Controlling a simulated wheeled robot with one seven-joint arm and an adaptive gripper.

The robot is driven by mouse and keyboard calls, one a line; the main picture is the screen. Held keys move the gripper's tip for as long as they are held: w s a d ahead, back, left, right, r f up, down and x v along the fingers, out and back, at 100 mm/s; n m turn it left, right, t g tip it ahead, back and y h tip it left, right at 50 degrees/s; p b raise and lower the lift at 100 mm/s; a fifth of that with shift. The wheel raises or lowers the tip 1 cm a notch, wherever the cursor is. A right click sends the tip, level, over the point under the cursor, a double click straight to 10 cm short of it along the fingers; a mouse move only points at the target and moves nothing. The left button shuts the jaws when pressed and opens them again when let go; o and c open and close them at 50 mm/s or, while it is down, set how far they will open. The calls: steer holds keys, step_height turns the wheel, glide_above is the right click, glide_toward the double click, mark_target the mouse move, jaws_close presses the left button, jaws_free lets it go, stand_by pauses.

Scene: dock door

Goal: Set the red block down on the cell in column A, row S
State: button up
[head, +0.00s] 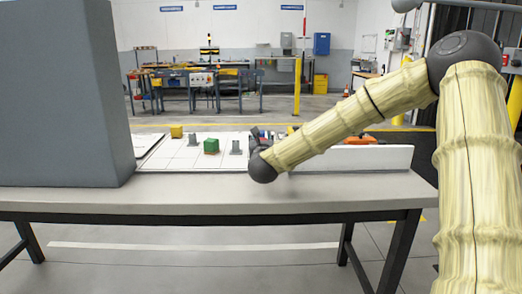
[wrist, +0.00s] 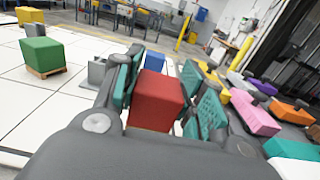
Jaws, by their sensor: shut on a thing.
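In the wrist view my gripper (wrist: 158,90) is shut on a red block (wrist: 158,102), held between its teal pads. I cannot tell whether the block touches the surface below. The white gridded board (head: 182,157) lies on the table; it also fills the left of the wrist view (wrist: 90,92). In the head view my gripper (head: 256,140) is over or beside the board's right part, and the red block is not clearly visible there. A green block (head: 211,146) and a yellow block (head: 176,131) stand on the board. No column or row letters are readable, so cell A-S cannot be picked out.
Grey pieces (head: 236,147) (head: 193,140) stand on the board, one close left of my gripper. A blue block (wrist: 156,62) is just beyond it. Several coloured pieces (wrist: 255,118) lie right. A large grey box (head: 65,95) blocks the left; a white panel (head: 375,157) stands right.

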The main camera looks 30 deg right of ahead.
steer(key=shift+f+b, duration=0.3)
steer(key=shift+f, duration=1.2)
steer(key=shift+f, duration=0.1)
steer(key=o, duration=1)
steer(key=p+v, duration=0.1)
steer(key=v, duration=1.1)
